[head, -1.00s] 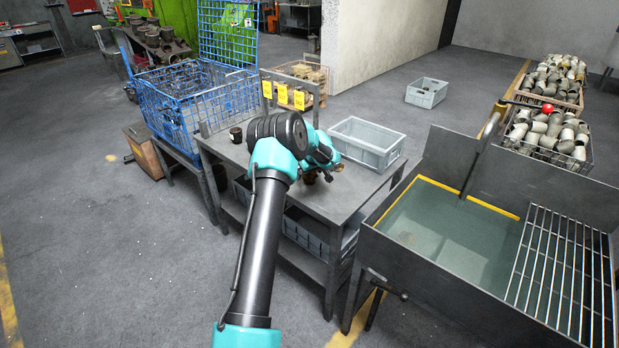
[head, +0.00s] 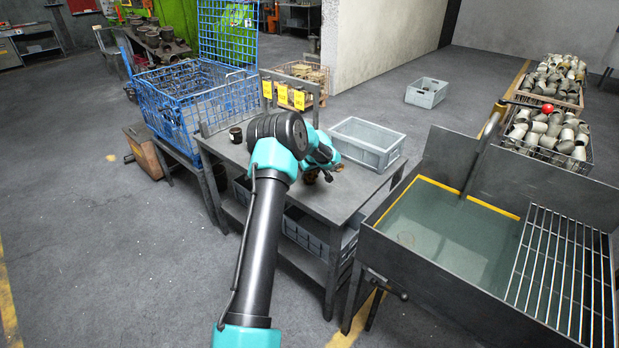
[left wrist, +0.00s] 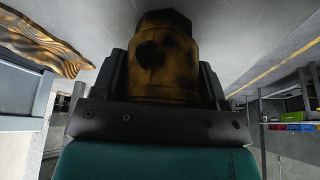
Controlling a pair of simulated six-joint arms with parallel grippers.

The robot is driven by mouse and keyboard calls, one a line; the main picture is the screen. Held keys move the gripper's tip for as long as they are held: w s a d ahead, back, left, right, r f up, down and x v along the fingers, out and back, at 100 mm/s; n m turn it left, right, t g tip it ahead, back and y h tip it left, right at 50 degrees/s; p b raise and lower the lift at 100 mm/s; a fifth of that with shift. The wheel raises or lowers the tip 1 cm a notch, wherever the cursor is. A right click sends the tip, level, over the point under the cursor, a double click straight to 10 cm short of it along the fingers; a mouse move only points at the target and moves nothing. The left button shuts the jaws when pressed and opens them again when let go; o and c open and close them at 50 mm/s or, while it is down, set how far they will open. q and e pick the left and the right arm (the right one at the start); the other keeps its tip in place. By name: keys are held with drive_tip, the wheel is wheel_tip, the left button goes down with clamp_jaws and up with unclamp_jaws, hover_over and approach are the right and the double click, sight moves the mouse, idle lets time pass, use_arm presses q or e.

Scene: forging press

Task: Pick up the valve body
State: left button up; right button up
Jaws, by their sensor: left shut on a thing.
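The valve body (left wrist: 160,62), brown-gold with dark patches, fills the middle of the left wrist view between the two dark fingers. A dark round hole shows on its side and a faceted top above. My left gripper (head: 322,175) is shut on it, over the right part of the grey work table (head: 352,189). In the head view my own arm and wrist hide most of the valve body; only a small brown part shows below the wrist. My right gripper is in neither view.
A grey crate (head: 367,145) stands behind the gripper, and a dark cup-like part (head: 236,134) stands at the left. A water tank (head: 455,235) is right of the table.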

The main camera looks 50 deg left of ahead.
use_arm(q)
drive_tip(key=shift+r, duration=0.15)
drive_tip(key=shift+r, duration=0.5)
wheel_tip(320, 180, up, 3)
drive_tip(key=shift+f, duration=0.2)
drive_tip(key=s+d, duration=0.3)
drive_tip(key=d, duration=0.1)
drive_tip(key=s+d, duration=0.4)
drive_tip(key=s+d+r, duration=0.1)
drive_tip(key=s+d, duration=0.2)
drive_tip(key=d, duration=0.1)
drive_tip(key=shift+s+r, duration=0.1)
drive_tip(key=shift+s, duration=0.15)
